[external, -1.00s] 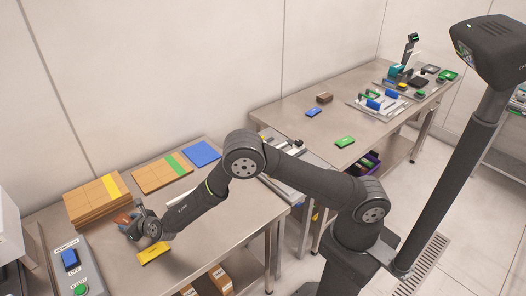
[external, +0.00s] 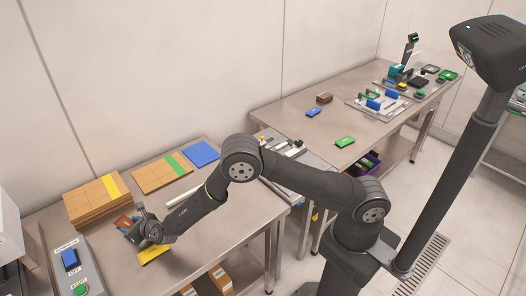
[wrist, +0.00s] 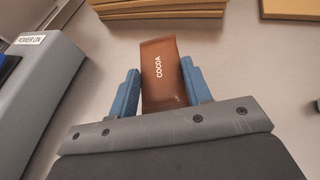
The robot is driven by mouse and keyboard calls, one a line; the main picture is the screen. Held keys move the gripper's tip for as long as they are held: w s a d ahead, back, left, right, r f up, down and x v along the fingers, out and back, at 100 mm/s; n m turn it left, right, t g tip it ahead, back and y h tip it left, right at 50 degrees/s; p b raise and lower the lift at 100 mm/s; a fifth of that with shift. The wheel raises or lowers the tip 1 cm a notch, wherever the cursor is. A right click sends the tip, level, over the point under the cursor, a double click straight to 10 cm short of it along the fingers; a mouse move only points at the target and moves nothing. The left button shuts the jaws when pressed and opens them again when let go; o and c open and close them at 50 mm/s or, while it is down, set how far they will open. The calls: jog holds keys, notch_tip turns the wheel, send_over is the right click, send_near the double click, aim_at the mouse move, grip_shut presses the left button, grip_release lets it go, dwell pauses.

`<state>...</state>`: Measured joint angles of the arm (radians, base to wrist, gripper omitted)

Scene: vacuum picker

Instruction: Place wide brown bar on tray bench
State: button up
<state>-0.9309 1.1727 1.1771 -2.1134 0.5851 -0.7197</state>
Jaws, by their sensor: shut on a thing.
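The brown bar (wrist: 163,75), lettered "COCOA", is between the two blue fingers of my gripper (wrist: 163,92) in the wrist view. My gripper is shut on it, with the bar's far end sticking out past the fingertips. In the external view the brown bar (external: 122,221) shows small at the end of my gripper (external: 130,228), over the near bench (external: 225,235). I cannot tell whether the bar touches the bench top. A farther bench (external: 285,115) at the right holds trays (external: 378,106) with parts; which bench is the tray bench is not marked.
Stacked tan boards (external: 92,203) with a yellow stripe, a green-striped board (external: 161,172) and a blue sheet (external: 202,153) lie along the wall. A yellow piece (external: 153,255) lies below my wrist. A switch box (external: 70,262) stands left. The near bench's right part is clear.

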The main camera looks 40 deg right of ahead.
jog(key=shift+f, duration=0.4)
jog(key=o, duration=1.1)
jog(key=v, duration=1.7)
jog(key=shift+s+r, duration=0.2)
jog(key=shift+r, duration=0.1)
jog(key=x, duration=1.7)
jog(key=shift+w+f, duration=0.2)
jog(key=shift+f, duration=0.05)
